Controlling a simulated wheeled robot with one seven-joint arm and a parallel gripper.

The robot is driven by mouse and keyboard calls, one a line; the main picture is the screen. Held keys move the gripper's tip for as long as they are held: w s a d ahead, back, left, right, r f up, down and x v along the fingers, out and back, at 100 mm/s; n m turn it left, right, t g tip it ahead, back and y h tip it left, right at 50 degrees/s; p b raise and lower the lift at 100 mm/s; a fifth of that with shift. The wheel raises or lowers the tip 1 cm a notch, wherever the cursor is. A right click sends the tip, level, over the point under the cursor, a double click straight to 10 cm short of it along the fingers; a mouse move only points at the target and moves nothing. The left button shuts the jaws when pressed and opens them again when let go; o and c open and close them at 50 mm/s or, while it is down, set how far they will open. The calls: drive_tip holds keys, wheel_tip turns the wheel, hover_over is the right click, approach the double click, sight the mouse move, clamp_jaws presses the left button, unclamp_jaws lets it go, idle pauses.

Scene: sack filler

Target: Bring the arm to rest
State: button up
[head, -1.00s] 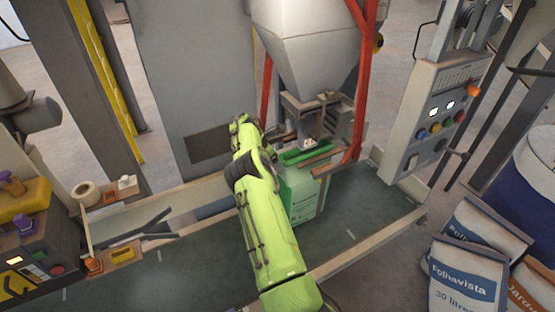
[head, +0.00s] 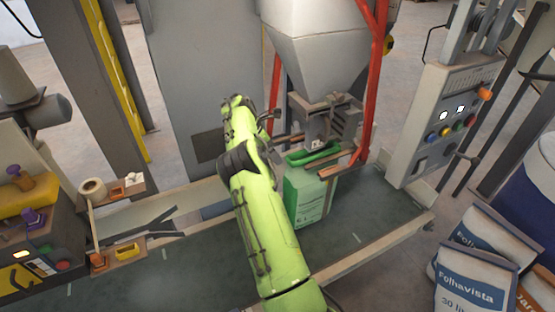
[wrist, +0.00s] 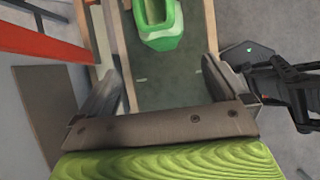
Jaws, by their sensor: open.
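My green arm (head: 262,220) reaches up from the bottom of the head view, left of the green sack (head: 308,203). The sack stands upright on the dark conveyor belt under the hopper spout. Its green mouth (wrist: 158,24) shows at the top of the wrist view, ahead of my fingers and apart from them. My gripper (wrist: 162,68) is open, with a finger at each side and nothing between them. In the head view the fingers are mostly hidden by the arm or too small to make out.
The grey hopper (head: 325,45) hangs above the sack between red posts (head: 366,110). A control panel (head: 448,115) stands to the right, with printed sacks (head: 475,275) below it. A machine with a yellow part (head: 30,200) is at left. The belt (head: 195,270) left of my arm looks clear.

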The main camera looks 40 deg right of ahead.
drive_tip(key=p+v, duration=0.1)
drive_tip(key=v, duration=0.6)
drive_tip(key=shift+r, duration=0.25)
drive_tip(key=shift+a+r, duration=0.1)
drive_tip(key=s+a+r+m+t+y+b, duration=0.1)
drive_tip(key=s+a+r+m+t+y, duration=0.15)
drive_tip(key=s+a+r+m, duration=0.4)
drive_tip(key=s+a+r+m+t+y+b, duration=0.2)
drive_tip(key=s+a+r+m+t, duration=0.15)
drive_tip(key=a+r, duration=0.55)
drive_tip(key=s+a+f+m, duration=0.1)
drive_tip(key=s+a+f, duration=0.2)
drive_tip(key=s+a, duration=0.2)
drive_tip(key=s+a+f+m+t+b, duration=0.1)
drive_tip(key=s+a+f+m, duration=0.1)
drive_tip(key=s+a, duration=0.3)
drive_tip(key=s+a+f+m+b, duration=0.1)
drive_tip(key=s+a+f, duration=0.4)
drive_tip(key=s, duration=0.7)
drive_tip(key=shift+a+m+y, duration=0.3)
drive_tip(key=shift+a+y, duration=0.1)
drive_tip(key=shift+y, duration=0.05)
